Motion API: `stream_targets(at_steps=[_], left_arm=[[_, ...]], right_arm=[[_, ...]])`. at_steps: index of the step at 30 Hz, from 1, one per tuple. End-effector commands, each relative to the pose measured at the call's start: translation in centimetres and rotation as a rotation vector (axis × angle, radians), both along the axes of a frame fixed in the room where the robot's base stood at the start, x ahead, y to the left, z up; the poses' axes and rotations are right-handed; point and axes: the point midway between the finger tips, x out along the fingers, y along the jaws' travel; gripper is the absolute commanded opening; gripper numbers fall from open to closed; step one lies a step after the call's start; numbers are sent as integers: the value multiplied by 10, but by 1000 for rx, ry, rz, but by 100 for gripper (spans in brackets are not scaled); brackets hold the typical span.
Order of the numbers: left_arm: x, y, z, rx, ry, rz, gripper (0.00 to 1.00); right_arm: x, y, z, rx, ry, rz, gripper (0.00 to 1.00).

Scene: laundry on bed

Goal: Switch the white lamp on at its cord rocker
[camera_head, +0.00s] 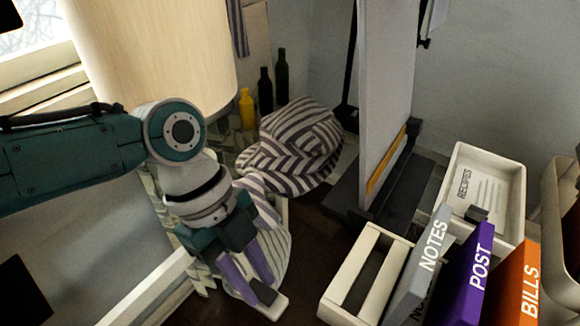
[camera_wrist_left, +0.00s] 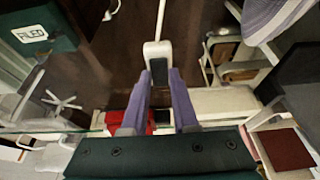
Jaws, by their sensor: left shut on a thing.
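My left gripper (camera_head: 257,286) points downward in the head view, its purple fingers shut on the cord rocker (camera_head: 273,304), a small white block. In the left wrist view, the white rocker housing (camera_wrist_left: 157,50) with its dark rocker key (camera_wrist_left: 157,74) sits between the fingertips (camera_wrist_left: 160,82). A thin white cord (camera_wrist_left: 160,18) runs from its far end. A large cream cylinder (camera_head: 150,50), which looks like a lampshade, stands at the upper left in the head view; I cannot tell whether it is lit. My right gripper is not in view.
Striped cloth (camera_head: 292,146) lies behind the gripper, with several bottles (camera_head: 265,92) beyond. At the right stand grey NOTES (camera_head: 424,265), purple POST (camera_head: 468,275) and orange BILLS (camera_head: 519,285) files, a cream tray (camera_head: 512,205) and a pale upright panel (camera_head: 383,100).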

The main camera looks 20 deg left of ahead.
Motion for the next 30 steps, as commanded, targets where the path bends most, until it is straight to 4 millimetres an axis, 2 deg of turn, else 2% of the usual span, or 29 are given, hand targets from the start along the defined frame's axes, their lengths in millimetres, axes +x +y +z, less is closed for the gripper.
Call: stream_targets(at_steps=[8,13,18,30], left_arm=[[0,0,1,4,0,0,0],[-2,-5,7,103,-35,-5,0],[-4,-9,5,245,-86,-4,0],[-3,-9,2,312,-113,0,0]], right_arm=[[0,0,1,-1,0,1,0],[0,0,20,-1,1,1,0],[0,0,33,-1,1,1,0],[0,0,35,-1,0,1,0]])
